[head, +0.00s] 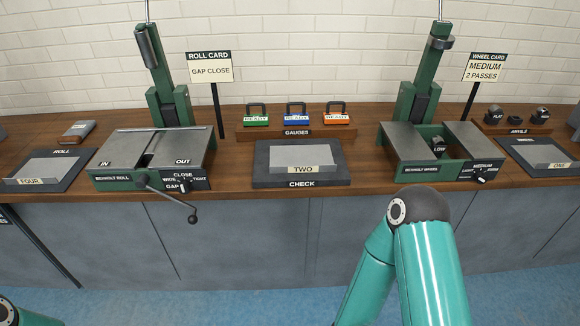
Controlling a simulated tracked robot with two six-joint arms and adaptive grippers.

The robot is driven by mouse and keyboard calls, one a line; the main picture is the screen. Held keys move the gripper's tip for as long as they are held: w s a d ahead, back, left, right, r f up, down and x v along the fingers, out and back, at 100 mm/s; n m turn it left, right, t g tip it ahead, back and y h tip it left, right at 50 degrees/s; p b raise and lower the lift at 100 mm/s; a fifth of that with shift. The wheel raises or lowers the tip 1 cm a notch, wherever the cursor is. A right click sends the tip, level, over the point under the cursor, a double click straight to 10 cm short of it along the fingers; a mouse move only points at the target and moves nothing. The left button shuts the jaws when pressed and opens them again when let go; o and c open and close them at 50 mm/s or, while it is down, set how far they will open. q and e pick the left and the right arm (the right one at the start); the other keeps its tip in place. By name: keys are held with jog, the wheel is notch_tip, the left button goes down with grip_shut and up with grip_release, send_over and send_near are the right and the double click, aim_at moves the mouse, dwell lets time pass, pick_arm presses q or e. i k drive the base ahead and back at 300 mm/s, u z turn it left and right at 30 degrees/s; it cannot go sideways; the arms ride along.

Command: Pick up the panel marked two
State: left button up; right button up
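The panel marked two (302,155) is a flat grey sheet with a cream "TWO" label on its front edge. It lies flat on the dark pad marked CHECK (264,178), at the middle of the bench in the head view. Nothing covers it. A teal arm of mine rises at the lower right, in front of the bench, with its bent joint below and to the right of the pad. Neither of my grippers shows in this view. Only a small piece of my body shows at the bottom left corner.
The Beewolt roll machine (120,180) with its crank (193,212) stands left of the pad, the Beewolt wheel machine (404,174) right. A gauge rack (250,133) stands behind. Panels four (56,167) and one (545,153) lie at the outer sides. The air above the pad is clear.

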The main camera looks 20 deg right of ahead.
aim_at(291, 158)
jog(key=z, duration=0.15)
jog(key=i, duration=0.9)
jog(key=u, duration=0.05)
